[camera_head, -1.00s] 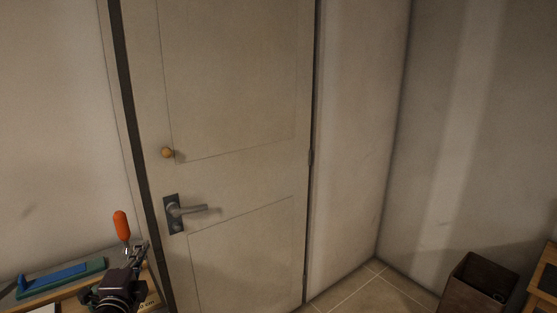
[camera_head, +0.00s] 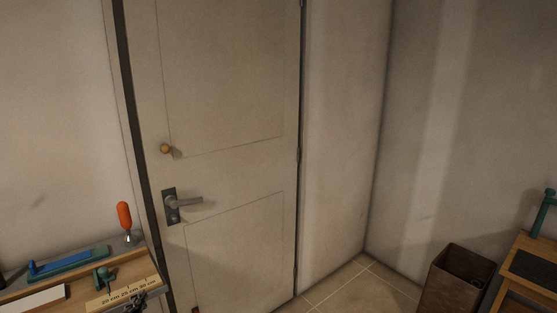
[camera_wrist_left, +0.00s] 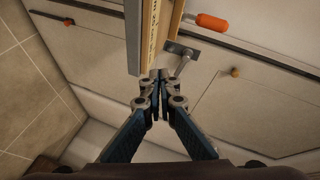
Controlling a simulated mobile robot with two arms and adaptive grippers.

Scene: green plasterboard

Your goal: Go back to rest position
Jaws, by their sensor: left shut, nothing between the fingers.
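My left gripper (camera_head: 137,298) shows only by its fingertips at the bottom edge of the head view, in front of the left bench's ruler edge. In the left wrist view its blue-sided fingers (camera_wrist_left: 160,76) meet at the tips, shut and empty. The bench edge lies beyond the tips there; I cannot tell how large the gap is. My right gripper is in neither view.
A closed door (camera_head: 235,165) with a lever handle (camera_head: 185,202) fills the middle. The left bench (camera_head: 128,268) holds an orange-handled tool (camera_head: 124,216) and a blue-green tool (camera_head: 62,264). A brown bin (camera_head: 455,280) and wooden table (camera_head: 510,245) stand right. Tiled floor (camera_head: 350,285) shows between.

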